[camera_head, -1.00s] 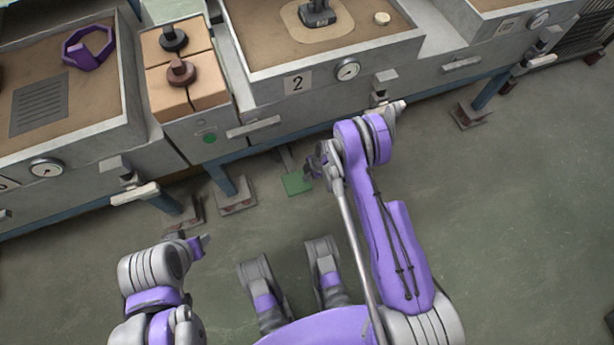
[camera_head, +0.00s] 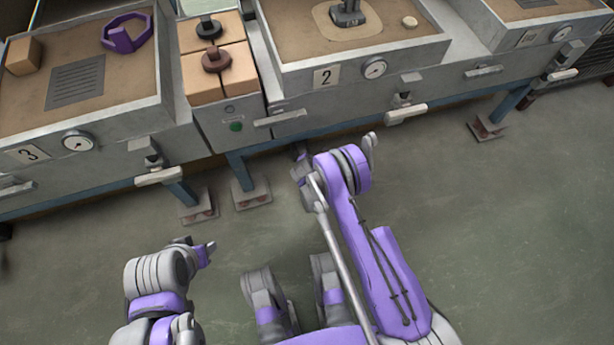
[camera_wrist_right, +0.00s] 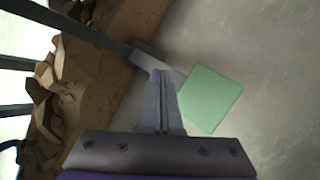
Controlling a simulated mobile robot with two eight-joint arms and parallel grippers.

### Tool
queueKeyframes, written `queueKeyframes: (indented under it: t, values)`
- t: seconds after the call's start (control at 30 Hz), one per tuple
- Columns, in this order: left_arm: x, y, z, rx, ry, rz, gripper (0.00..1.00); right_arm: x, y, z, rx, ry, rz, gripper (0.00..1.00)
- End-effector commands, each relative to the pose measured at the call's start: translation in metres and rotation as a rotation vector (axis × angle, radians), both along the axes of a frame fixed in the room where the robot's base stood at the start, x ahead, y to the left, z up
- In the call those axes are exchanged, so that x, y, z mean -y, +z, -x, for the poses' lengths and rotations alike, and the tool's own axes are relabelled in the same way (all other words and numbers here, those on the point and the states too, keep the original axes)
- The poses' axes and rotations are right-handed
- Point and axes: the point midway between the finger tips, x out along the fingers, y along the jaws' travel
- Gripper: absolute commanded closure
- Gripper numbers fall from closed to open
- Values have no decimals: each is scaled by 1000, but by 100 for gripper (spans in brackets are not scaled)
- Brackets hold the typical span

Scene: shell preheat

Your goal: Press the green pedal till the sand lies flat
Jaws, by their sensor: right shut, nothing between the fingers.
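The green pedal (camera_wrist_right: 208,98) is a flat green plate low over the floor on a grey lever, in the right wrist view. In the head view it is hidden behind my right arm. My right gripper (camera_wrist_right: 161,75) is shut and empty, its fingertips just left of the plate over the lever; I cannot tell whether they touch. In the head view it (camera_head: 301,160) is below the bench front. The sand (camera_head: 410,38) in bin 2 looks mostly level, with a paler patch around a dark grey fitting (camera_head: 347,14). My left gripper (camera_head: 207,252) is low at left, its jaws unclear.
Bin 3 (camera_head: 160,105) at left holds sand, a purple ring (camera_head: 127,36), a grate (camera_head: 75,82) and a tan block (camera_head: 23,56). Orange-brown blocks with knobs (camera_head: 205,92) stand between the bins. Bench feet (camera_head: 250,196) stand on the floor. The floor at right is clear.

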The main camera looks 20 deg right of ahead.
Motion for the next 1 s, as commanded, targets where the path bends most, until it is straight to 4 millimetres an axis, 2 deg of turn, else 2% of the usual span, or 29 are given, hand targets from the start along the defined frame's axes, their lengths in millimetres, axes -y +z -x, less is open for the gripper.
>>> queueKeyframes:
  t: [0.13,0.53,0.67,1.0]
  values:
    - [0,-1,0,0,0,0,50,-5,5,-8,36,29,34,100]
    - [0,-2,-1,0,0,0,50,-5,2,-8,37,29,36,100]
    - [0,-7,-1,-1,0,0,50,-5,-10,-8,37,29,36,100]
    - [0,-22,-4,1,0,0,50,-4,-56,-5,37,29,36,100]
